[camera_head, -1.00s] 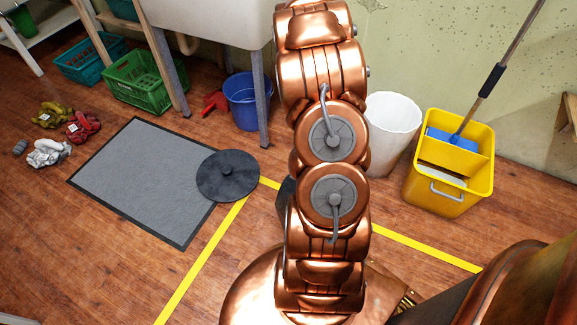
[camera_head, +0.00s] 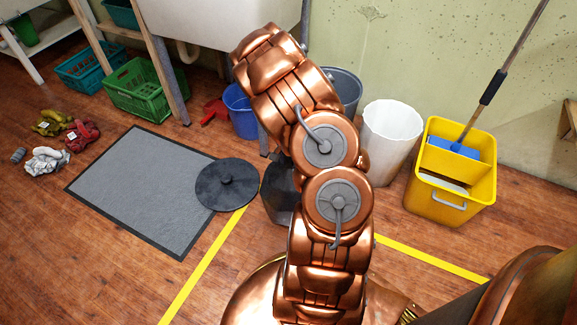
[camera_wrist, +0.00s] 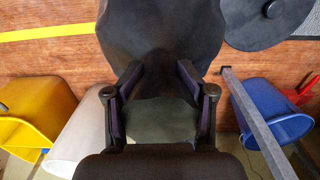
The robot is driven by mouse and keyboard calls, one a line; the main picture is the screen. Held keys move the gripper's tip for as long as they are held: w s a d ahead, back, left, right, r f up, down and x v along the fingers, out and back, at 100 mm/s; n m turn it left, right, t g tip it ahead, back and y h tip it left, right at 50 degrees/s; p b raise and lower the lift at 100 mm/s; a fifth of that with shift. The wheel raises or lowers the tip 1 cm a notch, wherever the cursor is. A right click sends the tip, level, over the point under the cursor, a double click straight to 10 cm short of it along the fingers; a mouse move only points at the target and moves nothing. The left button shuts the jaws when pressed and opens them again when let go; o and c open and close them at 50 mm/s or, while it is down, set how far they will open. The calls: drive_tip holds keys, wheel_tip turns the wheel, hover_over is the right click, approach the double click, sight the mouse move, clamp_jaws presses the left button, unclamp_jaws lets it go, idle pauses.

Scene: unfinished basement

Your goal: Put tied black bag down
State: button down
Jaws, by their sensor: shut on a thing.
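The black bag (camera_wrist: 160,35) fills the upper middle of the wrist view. My gripper (camera_wrist: 160,78) is shut on its gathered part, and the bag hangs from the fingers. In the head view only part of the bag (camera_head: 279,194) shows to the left of my arm, above or near the floor by the yellow line; I cannot tell whether it touches the floor. The gripper itself is hidden behind my arm there.
A round black lid (camera_head: 227,186) overlaps the grey mat (camera_head: 140,190). A blue bucket (camera_head: 241,112), a grey bin (camera_head: 345,88), a white bin (camera_head: 390,140) and a yellow mop bucket (camera_head: 450,180) stand along the wall. Gloves (camera_head: 47,160) lie left.

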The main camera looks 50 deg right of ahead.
sight(290, 183)
drive_tip(key=shift+w, duration=0.2)
drive_tip(key=shift+f+b, duration=0.75)
drive_tip(key=shift+f, duration=1.1)
drive_tip(key=shift+c, duration=1.8)
unclamp_jaws()
